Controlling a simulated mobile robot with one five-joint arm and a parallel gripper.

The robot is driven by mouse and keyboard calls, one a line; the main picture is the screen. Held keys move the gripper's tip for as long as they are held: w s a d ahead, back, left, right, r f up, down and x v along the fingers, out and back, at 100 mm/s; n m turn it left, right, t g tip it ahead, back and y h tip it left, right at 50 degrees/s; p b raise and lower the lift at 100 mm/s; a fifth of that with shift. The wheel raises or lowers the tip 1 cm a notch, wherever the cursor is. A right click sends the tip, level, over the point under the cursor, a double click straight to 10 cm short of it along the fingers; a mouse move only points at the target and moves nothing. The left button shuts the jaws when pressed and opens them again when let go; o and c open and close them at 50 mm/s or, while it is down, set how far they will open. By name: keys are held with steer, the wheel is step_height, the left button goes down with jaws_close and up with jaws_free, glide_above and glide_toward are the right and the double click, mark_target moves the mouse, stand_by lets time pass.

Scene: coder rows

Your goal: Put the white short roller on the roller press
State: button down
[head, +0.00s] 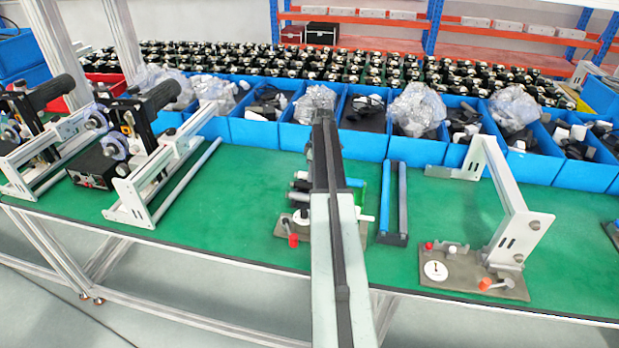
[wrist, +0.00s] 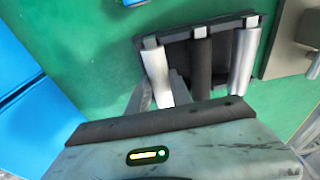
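In the wrist view a dark holder (wrist: 222,75) on the green table carries a left white short roller (wrist: 158,72), a dark roller (wrist: 200,65) and a right white or silver roller (wrist: 243,62). My gripper (wrist: 160,88) has one finger on each side of the left white roller, near its lower end. I cannot tell whether the fingers press on it. The roller's top end is still at the holder. In the head view several roller ends (head: 300,186) show left of my arm, which hides the rest. A grey base with a red-tipped clamp (head: 293,241) lies below them.
A white frame (head: 508,195) and a grey fixture with clamps (head: 470,272) stand at right. Beside my arm lies a rack with blue and dark long rollers (head: 402,200). Machines (head: 130,150) stand at left. Blue bins (head: 360,140) line the back. Green table is clear at left-middle.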

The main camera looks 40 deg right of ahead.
stand_by(0.3)
step_height(320, 180, up, 5)
steer(key=p, duration=0.4)
steer(key=shift+f+p, duration=0.2)
steer(key=shift+p, duration=0.15)
steer(key=shift+f, duration=0.1)
